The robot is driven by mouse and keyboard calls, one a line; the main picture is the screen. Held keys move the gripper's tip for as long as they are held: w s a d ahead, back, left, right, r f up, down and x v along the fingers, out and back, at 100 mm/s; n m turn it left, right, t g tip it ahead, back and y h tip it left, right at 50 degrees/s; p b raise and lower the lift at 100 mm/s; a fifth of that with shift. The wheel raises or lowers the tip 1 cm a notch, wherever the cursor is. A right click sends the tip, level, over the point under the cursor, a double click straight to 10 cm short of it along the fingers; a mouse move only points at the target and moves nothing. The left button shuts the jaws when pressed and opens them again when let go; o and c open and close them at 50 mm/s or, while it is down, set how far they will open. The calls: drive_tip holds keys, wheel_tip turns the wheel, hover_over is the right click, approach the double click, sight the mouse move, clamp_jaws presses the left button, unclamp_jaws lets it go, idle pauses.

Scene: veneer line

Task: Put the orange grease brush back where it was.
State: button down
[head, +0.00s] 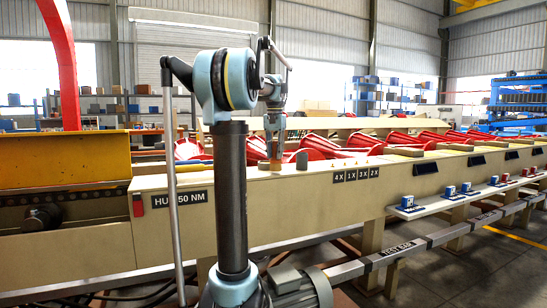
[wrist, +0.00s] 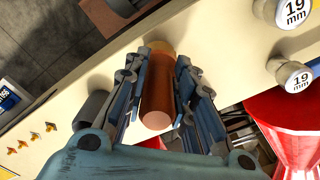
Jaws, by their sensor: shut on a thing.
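The orange grease brush shows in the wrist view as an orange-brown cylinder (wrist: 158,88) between the two blue-grey fingers of my gripper (wrist: 160,95). The fingers close on it from both sides. Its bristles cannot be made out. In the head view my gripper (head: 273,150) points down just over the top of the cream beam (head: 270,205).
Red curved parts (head: 335,152) fill the space behind. Two round 19 mm labels (wrist: 294,75) sit near the right finger. A shelf (head: 430,207) holds small blue boxes.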

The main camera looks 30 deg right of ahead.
drive_tip(key=shift+f, duration=0.55)
drive_tip(key=c, duration=1.3)
unclamp_jaws()
drive_tip(key=shift+f, duration=0.1)
drive_tip(key=shift+c, duration=0.2)
wheel_tip(320, 180, up, 12)
drive_tip(key=shift+a+r, duration=0.1)
